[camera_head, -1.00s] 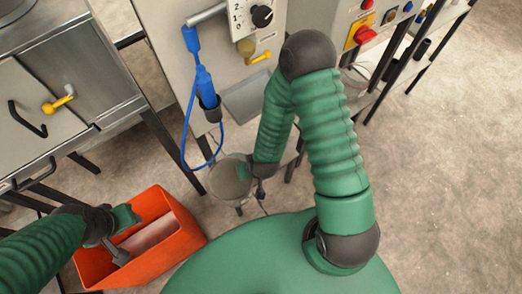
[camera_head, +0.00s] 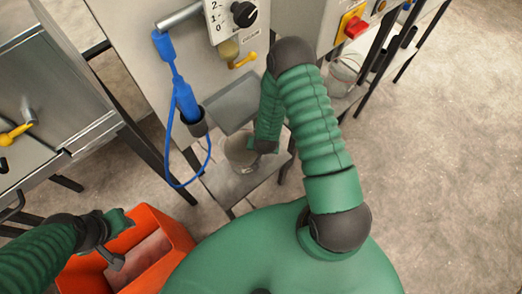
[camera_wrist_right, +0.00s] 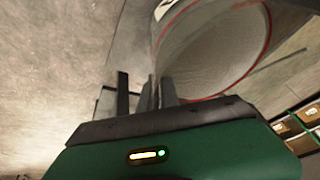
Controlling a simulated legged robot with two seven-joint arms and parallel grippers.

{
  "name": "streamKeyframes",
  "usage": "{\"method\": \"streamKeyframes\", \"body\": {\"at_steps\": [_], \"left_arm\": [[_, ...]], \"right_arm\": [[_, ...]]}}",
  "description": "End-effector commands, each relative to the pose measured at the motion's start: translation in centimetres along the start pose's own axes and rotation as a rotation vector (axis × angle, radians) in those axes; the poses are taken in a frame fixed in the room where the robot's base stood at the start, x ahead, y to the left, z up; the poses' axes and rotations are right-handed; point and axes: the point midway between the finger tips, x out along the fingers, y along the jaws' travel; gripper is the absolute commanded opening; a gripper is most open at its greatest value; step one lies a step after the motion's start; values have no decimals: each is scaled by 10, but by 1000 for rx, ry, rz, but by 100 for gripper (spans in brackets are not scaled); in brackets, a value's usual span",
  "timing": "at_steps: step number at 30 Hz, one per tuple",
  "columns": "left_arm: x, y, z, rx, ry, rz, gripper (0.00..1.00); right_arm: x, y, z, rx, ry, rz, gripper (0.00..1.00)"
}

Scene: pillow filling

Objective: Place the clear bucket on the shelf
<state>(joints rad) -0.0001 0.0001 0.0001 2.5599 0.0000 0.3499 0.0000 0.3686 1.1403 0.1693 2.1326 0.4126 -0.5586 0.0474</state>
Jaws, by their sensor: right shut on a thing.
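The clear bucket (camera_head: 238,150) is in the middle of the head view, below the machine's grey front. It shows large at the top of the right wrist view (camera_wrist_right: 215,50), with a red line around its rim. My right gripper (camera_wrist_right: 158,95) is shut on the bucket's wall; in the head view my arm mostly hides it. A low grey shelf (camera_head: 232,188) lies under the bucket in the head view; I cannot tell whether they touch. My left gripper (camera_head: 118,238) is over the orange bin at lower left; its jaw state is unclear.
The orange bin (camera_head: 178,235) stands on the floor at lower left. A blue cable and plug (camera_head: 185,100) hang in front of the machine (camera_head: 140,60). Dark table legs (camera_head: 145,140) stand left of the shelf. Another clear container (camera_head: 345,70) sits at upper right. Floor at right is clear.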

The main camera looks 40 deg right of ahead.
Motion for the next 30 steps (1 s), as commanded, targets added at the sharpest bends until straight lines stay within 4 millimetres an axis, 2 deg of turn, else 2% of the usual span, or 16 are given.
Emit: {"method": "streamKeyframes", "body": {"at_steps": [3, 6, 14, 15, 20, 30], "left_arm": [[5, 0, 1, 0, 0, 0, 36], [6, 0, 2, 0, 0, 0, 36], [6, 0, 2, 0, 0, 0, 36], [7, 0, 2, 0, 0, 0, 36], [6, 0, 2, 0, 0, 0, 36], [4, 0, 1, 0, 0, 0, 36]], "right_arm": [[19, 2, 8, 1, -3, 0, 0], [30, 3, 12, 0, -3, 0, 0], [31, 3, 12, 0, -1, -2, 0], [32, 4, 13, -1, -3, -1, 7], [32, 3, 13, -1, -3, 0, 28], [28, 3, 12, -1, -2, -1, 28]]}}
